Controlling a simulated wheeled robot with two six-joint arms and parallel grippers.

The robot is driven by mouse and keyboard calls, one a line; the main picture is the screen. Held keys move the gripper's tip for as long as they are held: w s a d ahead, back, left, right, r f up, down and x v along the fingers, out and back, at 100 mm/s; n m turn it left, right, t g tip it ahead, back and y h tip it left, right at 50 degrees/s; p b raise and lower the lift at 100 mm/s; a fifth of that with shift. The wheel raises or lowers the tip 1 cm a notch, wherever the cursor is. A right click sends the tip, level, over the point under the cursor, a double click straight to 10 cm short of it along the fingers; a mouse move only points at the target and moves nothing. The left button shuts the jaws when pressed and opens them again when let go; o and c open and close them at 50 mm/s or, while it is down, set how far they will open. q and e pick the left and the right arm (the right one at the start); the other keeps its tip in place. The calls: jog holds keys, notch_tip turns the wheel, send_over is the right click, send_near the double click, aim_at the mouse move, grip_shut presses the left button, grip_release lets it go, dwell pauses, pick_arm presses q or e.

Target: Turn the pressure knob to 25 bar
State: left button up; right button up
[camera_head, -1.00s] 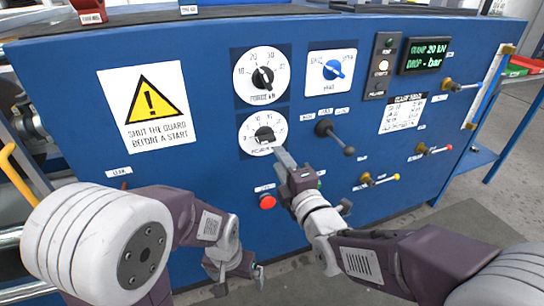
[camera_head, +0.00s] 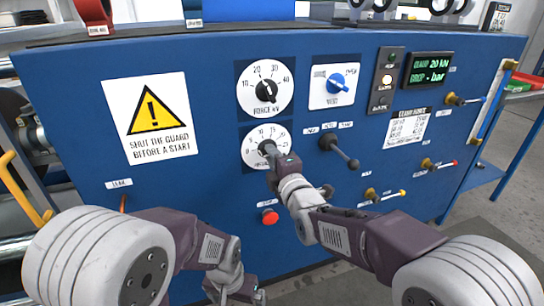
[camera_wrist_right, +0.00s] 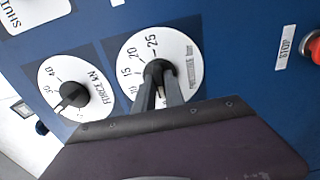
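The pressure knob (camera_head: 266,147) is black, on a round white dial (camera_head: 251,158) below the force dial. It shows closer in the right wrist view (camera_wrist_right: 159,67), where 15, 20 and 25 on its dial (camera_wrist_right: 190,85) are readable. My right gripper (camera_head: 270,153) is at the knob. In the right wrist view its two dark fingers (camera_wrist_right: 159,82) reach the knob with a narrow gap between them; whether they press on it I cannot tell. The knob's pointer is hidden. My left gripper (camera_head: 238,293) hangs low before the panel, fingers apart and empty.
The force knob (camera_head: 266,91) is just above, and a blue knob (camera_head: 337,85) is to its right. A black lever (camera_head: 340,150) is right of my right gripper. A red stop button (camera_head: 270,217) is below. The display (camera_head: 429,69) shows clamp 20 kN.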

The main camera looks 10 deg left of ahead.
grip_shut()
jog(key=shift+f+m+b, duration=0.2)
jog(key=shift+m+b, duration=3.95)
jog(key=shift+m, duration=13.75)
